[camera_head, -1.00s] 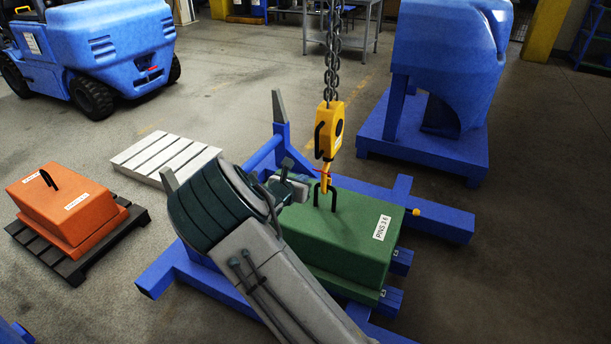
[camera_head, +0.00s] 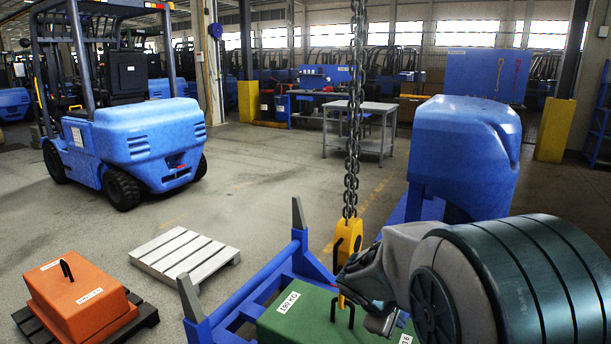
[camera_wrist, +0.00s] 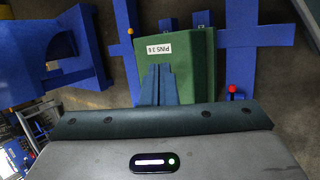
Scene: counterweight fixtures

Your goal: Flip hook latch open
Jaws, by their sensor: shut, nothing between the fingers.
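The yellow hook block (camera_head: 348,240) hangs on a chain (camera_head: 352,120) over the green counterweight (camera_head: 310,318), with a black curved piece on its left side. Its lower yellow tip is beside the counterweight's black handle (camera_head: 351,315); whether they touch is unclear. The latch cannot be made out. My gripper (camera_head: 378,322) is just right of the hook, partly hidden by my arm in the head view. In the wrist view my gripper's fingers (camera_wrist: 158,68) are together and empty, in front of the green counterweight (camera_wrist: 190,62). The hook is not seen there.
The counterweight sits on a blue frame (camera_head: 255,284) with upright posts. An orange counterweight (camera_head: 85,305) on a dark pallet and an empty pale pallet (camera_head: 185,258) are at left. A forklift (camera_head: 150,140) and a large blue body (camera_head: 465,150) stand behind. A red knob (camera_wrist: 232,89) is near the frame.

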